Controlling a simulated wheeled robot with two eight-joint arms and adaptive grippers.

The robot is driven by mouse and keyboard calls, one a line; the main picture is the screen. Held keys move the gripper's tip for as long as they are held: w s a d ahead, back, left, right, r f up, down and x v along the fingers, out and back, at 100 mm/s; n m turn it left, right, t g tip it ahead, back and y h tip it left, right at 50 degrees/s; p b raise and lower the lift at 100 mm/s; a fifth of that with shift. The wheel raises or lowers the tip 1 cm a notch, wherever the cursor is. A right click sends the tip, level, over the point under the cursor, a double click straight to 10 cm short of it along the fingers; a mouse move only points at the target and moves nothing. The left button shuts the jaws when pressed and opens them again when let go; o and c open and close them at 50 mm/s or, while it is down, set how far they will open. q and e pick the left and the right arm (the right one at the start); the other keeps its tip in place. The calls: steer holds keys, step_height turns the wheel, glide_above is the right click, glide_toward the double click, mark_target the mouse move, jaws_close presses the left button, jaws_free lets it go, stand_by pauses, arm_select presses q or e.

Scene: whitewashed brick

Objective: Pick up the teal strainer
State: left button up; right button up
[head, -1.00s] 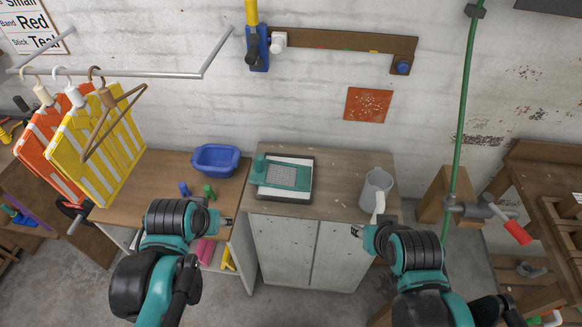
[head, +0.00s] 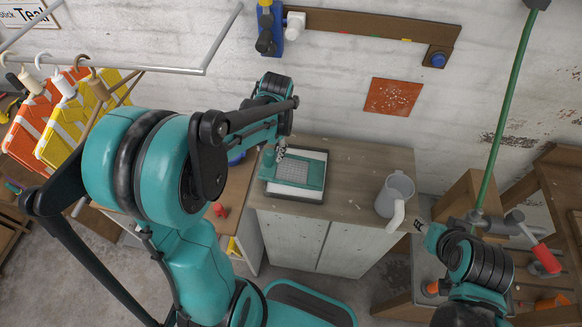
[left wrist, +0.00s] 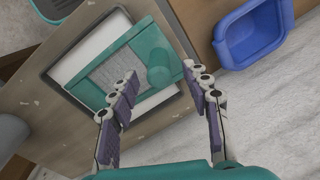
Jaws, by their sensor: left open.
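The teal strainer (head: 302,173) lies flat on a white tray with a dark rim (head: 296,195) on the wooden cabinet top. It has a grey mesh middle, and its teal knob or cup end shows in the left wrist view (left wrist: 159,76). My left gripper (head: 281,152) is above the strainer's left end in the head view. In the left wrist view its fingers (left wrist: 160,78) are open and spread on either side of the knob end, with nothing between them clearly held. My right gripper (head: 421,226) is low at the right, beside the pitcher; its jaws are too small to read.
A grey pitcher (head: 396,194) with a white handle stands at the cabinet's right end. A blue basin (left wrist: 250,35) is beside the tray, mostly hidden behind my left arm in the head view. A vise with a red handle (head: 546,258) is at the right.

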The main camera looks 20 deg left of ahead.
arm_select(q)
steer(key=f, duration=0.1)
steer(key=f+b, duration=0.1)
steer(key=f, duration=0.2)
steer(key=shift+w+a+f+b, duration=0.2)
steer(key=shift+a+f+b, duration=0.1)
steer(key=shift+f+b, duration=0.1)
steer(key=shift+r, duration=0.1)
jaws_close()
steer(key=shift+r, duration=0.1)
